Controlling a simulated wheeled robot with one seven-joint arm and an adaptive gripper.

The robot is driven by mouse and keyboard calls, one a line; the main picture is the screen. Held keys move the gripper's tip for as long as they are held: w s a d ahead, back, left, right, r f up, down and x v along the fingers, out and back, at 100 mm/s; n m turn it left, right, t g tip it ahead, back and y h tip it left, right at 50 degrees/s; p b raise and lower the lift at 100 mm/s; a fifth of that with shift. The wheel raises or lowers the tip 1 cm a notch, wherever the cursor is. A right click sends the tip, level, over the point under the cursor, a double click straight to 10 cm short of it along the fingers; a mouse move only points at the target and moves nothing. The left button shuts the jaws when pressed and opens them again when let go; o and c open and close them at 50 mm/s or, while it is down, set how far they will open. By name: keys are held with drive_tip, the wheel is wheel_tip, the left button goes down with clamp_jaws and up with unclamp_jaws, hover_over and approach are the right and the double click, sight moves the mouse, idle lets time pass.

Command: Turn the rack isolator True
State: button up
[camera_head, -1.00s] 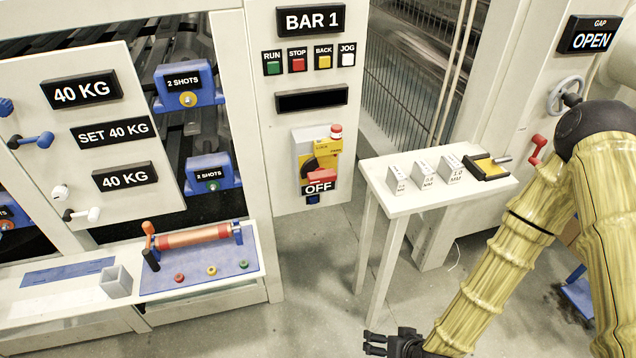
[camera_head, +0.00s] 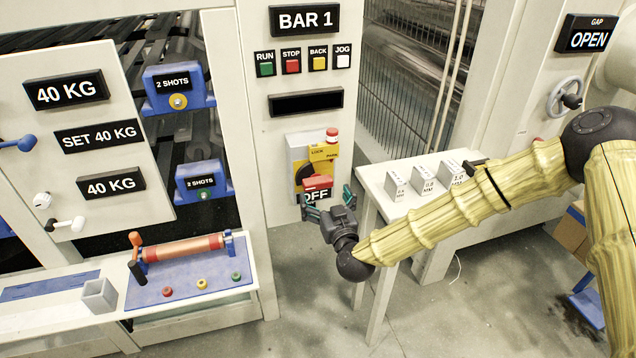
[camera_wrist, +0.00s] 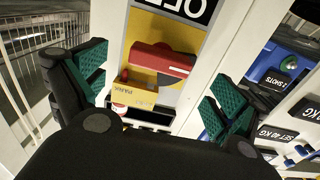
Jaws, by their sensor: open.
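The rack isolator (camera_head: 322,152) is a yellow plate with a dark rotary switch and a red handle (camera_head: 317,183), mounted low on the white BAR 1 panel. A black label below it reads OFF, partly hidden by my gripper. In the wrist view the red handle (camera_wrist: 160,60) lies across the yellow plate, with the yellow PARK tab (camera_wrist: 135,93) beside it. My gripper (camera_head: 329,203) is open and empty just in front of and below the isolator. In the wrist view its green-padded fingers (camera_wrist: 165,108) stand wide apart on either side of the isolator, with no contact visible.
A white side table (camera_head: 398,208) with gauge blocks stands right of the panel, behind my arm. A bench with an orange roller (camera_head: 182,247) and coloured buttons is at lower left. RUN, STOP, BACK and JOG buttons (camera_head: 304,62) sit above the isolator.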

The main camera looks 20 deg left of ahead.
sight(320, 187)
drive_tip(key=p+x, duration=0.1)
drive_tip(key=x, duration=0.5)
drive_tip(key=shift+w+a, duration=0.2)
drive_tip(key=c, duration=1)
